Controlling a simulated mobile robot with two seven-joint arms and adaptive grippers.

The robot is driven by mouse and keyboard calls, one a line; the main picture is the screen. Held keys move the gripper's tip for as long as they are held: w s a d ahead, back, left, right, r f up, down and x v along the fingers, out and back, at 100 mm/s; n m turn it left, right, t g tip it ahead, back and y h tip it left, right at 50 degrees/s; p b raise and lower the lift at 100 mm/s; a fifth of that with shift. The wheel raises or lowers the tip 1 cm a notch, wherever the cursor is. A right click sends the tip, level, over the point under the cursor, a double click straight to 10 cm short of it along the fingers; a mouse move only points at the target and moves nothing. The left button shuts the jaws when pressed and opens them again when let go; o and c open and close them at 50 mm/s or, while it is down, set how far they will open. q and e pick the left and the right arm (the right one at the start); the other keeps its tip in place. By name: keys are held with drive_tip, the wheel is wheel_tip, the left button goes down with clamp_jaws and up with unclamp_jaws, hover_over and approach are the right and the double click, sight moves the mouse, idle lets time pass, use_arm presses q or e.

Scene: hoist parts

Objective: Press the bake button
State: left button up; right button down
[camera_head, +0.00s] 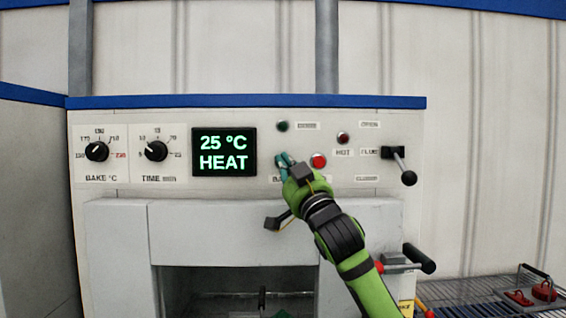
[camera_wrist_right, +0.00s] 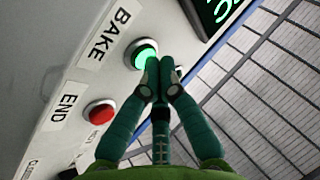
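The bake button (camera_wrist_right: 142,54) is a round green button in a metal ring, glowing green beside the BAKE label (camera_wrist_right: 109,34) in the right wrist view. My right gripper (camera_wrist_right: 164,66) has its two green fingertips together, with nothing seen between them. The tips overlap the edge of the button in that view; I cannot tell whether they touch it. In the head view my right gripper (camera_head: 284,160) is at the panel, left of the red button (camera_head: 318,160), and hides the bake button. My left gripper is not in view.
The display (camera_head: 224,152) reads 25 °C HEAT. Two dials (camera_head: 97,151) are at the left of the panel. The red END button (camera_wrist_right: 99,114) is close to the bake button. A black-knobbed flue lever (camera_head: 400,165) sticks out at right. A wire rack (camera_head: 480,290) stands lower right.

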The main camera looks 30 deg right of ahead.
drive_tip(key=shift+s, duration=0.1)
drive_tip(key=shift+s+a+b, duration=0.3)
drive_tip(key=shift+s+a, duration=0.1)
drive_tip(key=shift+s, duration=0.15)
drive_tip(key=s+a, duration=0.1)
drive_tip(key=s, duration=0.2)
drive_tip(key=s+a+b, duration=0.1)
drive_tip(key=shift+s+a, duration=0.15)
drive_tip(key=shift+a, duration=0.15)
drive_tip(key=shift+f, duration=0.1)
idle(0.7)
